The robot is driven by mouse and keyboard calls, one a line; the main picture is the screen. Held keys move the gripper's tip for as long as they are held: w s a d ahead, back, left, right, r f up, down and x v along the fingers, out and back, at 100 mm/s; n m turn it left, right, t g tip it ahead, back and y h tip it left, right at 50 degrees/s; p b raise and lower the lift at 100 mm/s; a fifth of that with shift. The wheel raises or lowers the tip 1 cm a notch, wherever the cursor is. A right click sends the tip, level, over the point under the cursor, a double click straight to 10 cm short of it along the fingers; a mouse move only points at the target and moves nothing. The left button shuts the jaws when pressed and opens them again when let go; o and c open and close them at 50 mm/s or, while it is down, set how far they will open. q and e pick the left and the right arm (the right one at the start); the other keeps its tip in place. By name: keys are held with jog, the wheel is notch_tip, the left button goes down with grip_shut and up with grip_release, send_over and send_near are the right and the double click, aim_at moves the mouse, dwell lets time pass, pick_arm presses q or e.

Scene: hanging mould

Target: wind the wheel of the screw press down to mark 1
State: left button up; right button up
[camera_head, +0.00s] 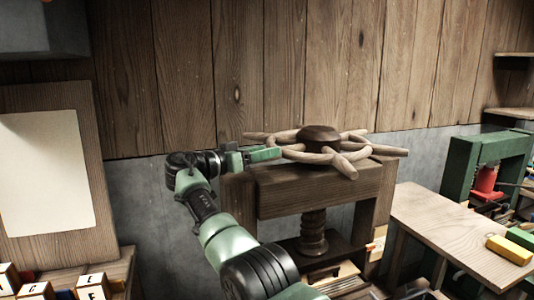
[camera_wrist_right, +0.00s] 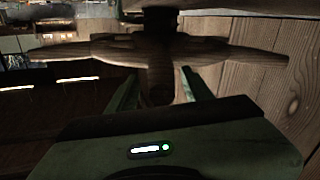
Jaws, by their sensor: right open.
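The wooden wheel (camera_head: 325,146) of the screw press lies flat on top, with a dark hub (camera_head: 319,137) and several thick handles sticking out from its rim. Below it is the press's brown wooden frame (camera_head: 315,190) with a threaded wooden screw (camera_head: 313,232). My right gripper (camera_head: 268,154) is at the wheel's left side, open. In the right wrist view the open fingers (camera_wrist_right: 161,92) stand either side of a wheel handle (camera_wrist_right: 160,83), and I cannot tell whether they touch it. A small pale plate (camera_head: 376,245) is on the right post; no mark is readable. My left gripper is out of view.
A wooden bench (camera_head: 440,222) with a yellow block (camera_head: 509,249) stands at the right, a green press (camera_head: 485,165) behind it. A pale board (camera_head: 45,170) leans at the left above lettered blocks (camera_head: 93,285). A plank wall (camera_head: 270,70) closes off the back.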

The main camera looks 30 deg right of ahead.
jog(key=s+a+b, duration=0.1)
jog(key=a, duration=0.5)
jog(key=shift+a+r, duration=0.15)
jog(key=shift+s, duration=0.1)
